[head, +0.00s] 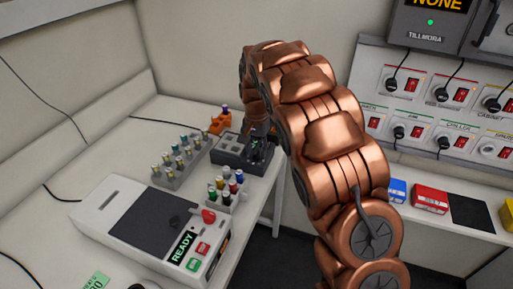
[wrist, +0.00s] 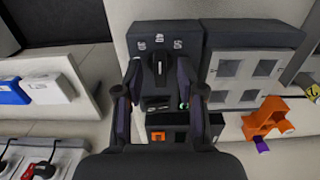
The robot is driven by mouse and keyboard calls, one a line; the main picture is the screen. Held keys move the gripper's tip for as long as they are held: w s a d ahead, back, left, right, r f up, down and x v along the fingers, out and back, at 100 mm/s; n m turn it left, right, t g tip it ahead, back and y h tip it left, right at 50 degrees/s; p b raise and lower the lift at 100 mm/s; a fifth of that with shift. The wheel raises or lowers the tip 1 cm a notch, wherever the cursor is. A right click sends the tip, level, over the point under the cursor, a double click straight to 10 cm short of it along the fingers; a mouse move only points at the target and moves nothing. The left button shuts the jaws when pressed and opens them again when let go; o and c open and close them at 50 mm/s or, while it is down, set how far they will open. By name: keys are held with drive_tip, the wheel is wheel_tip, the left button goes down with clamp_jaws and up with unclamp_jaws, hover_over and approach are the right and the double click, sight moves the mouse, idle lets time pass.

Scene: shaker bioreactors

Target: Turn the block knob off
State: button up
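The block heater is a dark grey unit (head: 232,160) on the bench in the head view, partly behind my gripper. In the wrist view its control face (wrist: 187,39) carries a black knob (wrist: 155,72) with a white mark, below three small white labels too small to read. The knob appears roughly upright, under the middle label. My gripper (wrist: 155,82) has one finger on each side of the knob, with visible gaps. It is open and holds nothing. In the head view my gripper (head: 258,142) is small and dark over the unit.
Beside the knob face is a grey block with square wells (wrist: 245,78). An orange holder (head: 220,123) stands close by. Vial racks (head: 182,160) and a white READY device (head: 150,225) are on the bench. A wall panel of red switches (head: 435,110) is at right.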

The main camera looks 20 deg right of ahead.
clamp_jaws()
idle(0.4)
drive_tip(key=shift+w+f+n+b, duration=0.15)
drive_tip(key=shift+n+b, duration=0.15)
drive_tip(key=shift+b, duration=0.15)
drive_tip(key=shift+f+n+b, duration=0.1)
drive_tip(key=shift+n+b, duration=0.8)
drive_tip(key=shift+b, duration=0.25)
drive_tip(key=n+b, duration=0.2)
drive_tip(key=shift+n+b, duration=0.3)
drive_tip(key=shift+b, duration=0.05)
drive_tip(key=n+b, duration=0.2)
drive_tip(key=shift+n, duration=0.3)
drive_tip(key=n+b, duration=0.2)
drive_tip(key=n, duration=0.1)
drive_tip(key=shift+n, duration=0.4)
drive_tip(key=n, duration=0.2)
drive_tip(key=n+b, duration=0.1)
drive_tip(key=n, duration=0.3)
drive_tip(key=shift+r+b, duration=0.25)
drive_tip(key=shift+b, duration=0.15)
drive_tip(key=shift+n, duration=0.4)
